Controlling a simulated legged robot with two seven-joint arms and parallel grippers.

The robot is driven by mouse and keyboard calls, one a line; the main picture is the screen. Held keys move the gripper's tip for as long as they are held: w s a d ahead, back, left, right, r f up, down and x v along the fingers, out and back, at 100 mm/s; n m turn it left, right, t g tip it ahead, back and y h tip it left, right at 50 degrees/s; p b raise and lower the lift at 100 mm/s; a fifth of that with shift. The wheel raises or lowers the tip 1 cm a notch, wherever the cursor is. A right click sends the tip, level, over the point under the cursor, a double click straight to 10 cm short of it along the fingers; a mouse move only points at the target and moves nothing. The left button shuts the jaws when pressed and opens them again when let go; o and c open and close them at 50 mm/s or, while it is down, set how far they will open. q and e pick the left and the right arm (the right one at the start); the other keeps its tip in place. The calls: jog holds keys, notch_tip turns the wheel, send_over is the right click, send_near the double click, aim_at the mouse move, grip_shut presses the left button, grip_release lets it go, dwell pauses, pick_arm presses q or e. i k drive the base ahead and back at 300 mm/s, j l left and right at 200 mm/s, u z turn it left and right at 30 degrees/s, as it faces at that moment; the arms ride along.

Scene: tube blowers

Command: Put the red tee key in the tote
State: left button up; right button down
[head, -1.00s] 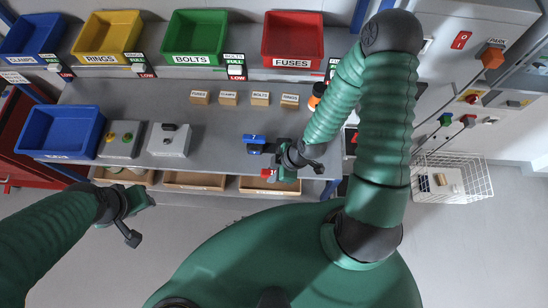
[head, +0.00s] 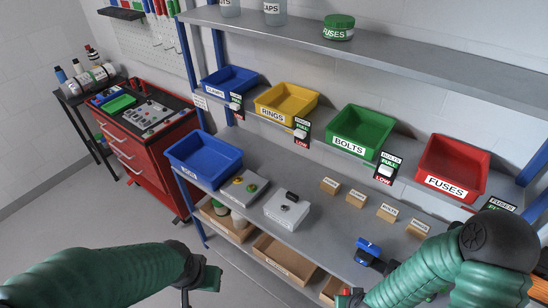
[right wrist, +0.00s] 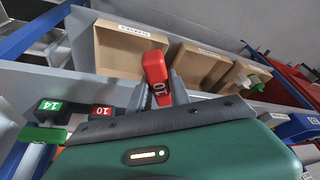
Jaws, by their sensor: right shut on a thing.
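In the head view a bit of red shows beside my right gripper (head: 345,298) at the bottom edge, largely cut off. A blue open bin (head: 203,160) stands at the left end of the bench; its label is too small to read, and it may be the tote. My left gripper (head: 200,280) is open and empty, in front of the shelf, below and apart from the bin.
Two grey boxes, one with buttons (head: 243,187) and one with a black knob (head: 287,210), stand right of the blue bin. A blue tee key (head: 367,250) stands nearer the right arm. Cardboard trays (head: 285,258) sit below the bench. Labelled bins line the shelf above.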

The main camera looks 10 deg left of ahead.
aim_at(191, 163)
jog(key=i+j, duration=0.15)
jog(key=j, duration=0.25)
jog(key=i+j, duration=0.2)
jog(key=j, duration=0.2)
jog(key=i+j, duration=0.15)
jog(key=j, duration=0.25)
jog(key=i+j, duration=0.15)
jog(key=j, duration=0.25)
jog(key=i+j, duration=0.15)
jog(key=j, duration=0.25)
jog(key=i+j, duration=0.2)
jog(key=j, duration=0.2)
jog(key=i+j, duration=0.15)
jog(key=j, duration=0.25)
